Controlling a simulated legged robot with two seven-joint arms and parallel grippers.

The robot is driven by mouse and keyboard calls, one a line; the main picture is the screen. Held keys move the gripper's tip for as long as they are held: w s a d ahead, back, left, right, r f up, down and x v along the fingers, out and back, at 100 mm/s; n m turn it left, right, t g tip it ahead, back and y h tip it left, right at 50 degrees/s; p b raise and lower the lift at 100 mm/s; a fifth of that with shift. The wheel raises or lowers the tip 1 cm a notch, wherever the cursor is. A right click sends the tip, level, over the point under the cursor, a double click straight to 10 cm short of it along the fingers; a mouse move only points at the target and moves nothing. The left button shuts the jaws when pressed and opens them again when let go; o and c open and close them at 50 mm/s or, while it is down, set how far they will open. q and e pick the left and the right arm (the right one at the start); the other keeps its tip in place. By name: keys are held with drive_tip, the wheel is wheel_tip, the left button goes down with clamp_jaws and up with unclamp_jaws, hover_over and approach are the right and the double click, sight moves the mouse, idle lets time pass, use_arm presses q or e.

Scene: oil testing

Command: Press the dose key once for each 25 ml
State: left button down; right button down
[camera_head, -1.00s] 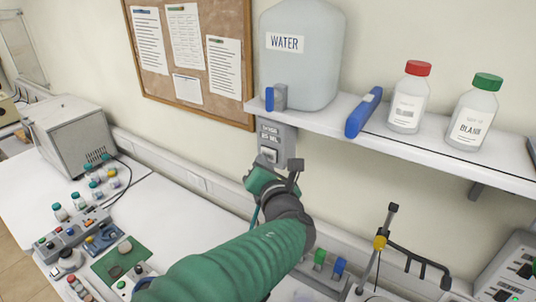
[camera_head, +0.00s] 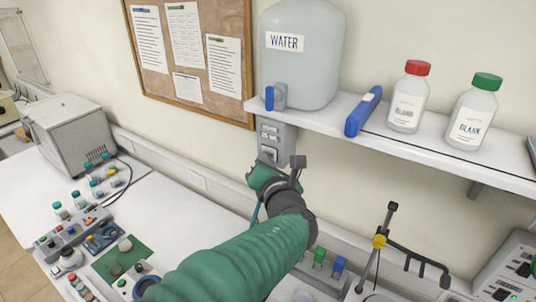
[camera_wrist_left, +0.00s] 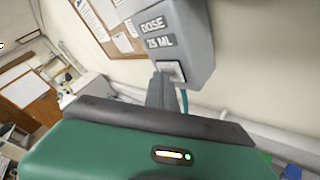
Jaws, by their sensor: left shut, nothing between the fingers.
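The grey dose unit (camera_head: 277,134) hangs under the shelf below the water tank (camera_head: 300,60). In the left wrist view its label (camera_wrist_left: 158,33) reads "DOSE 25 ML". The pale dose key (camera_wrist_left: 171,71) sits on its front below the label. My left gripper (camera_head: 266,172) is shut and empty, with its tip just under the unit in the head view. In the left wrist view the dark fingers (camera_wrist_left: 160,92) point up at the key's left edge. I cannot tell whether they touch it. My right gripper is in neither view.
A shelf (camera_head: 400,150) holds a blue object (camera_head: 363,112), a red-capped bottle (camera_head: 409,98) and a green-capped bottle (camera_head: 472,112). A thin stand (camera_head: 378,245) rises at lower right. Instruments and small bottles crowd the left bench.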

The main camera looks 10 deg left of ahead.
use_arm(q)
drive_tip(key=shift+w+d, duration=0.1)
idle(0.5)
drive_tip(key=shift+s+a, duration=0.4)
drive_tip(key=shift+s, duration=0.45)
drive_tip(key=shift+s, duration=0.1)
drive_tip(key=s, duration=0.1)
drive_tip(key=s+a, duration=0.1)
drive_tip(key=s, duration=0.2)
drive_tip(key=shift+s+a, duration=0.25)
drive_tip(key=shift+a, duration=0.15)
drive_tip(key=shift+d, duration=0.1)
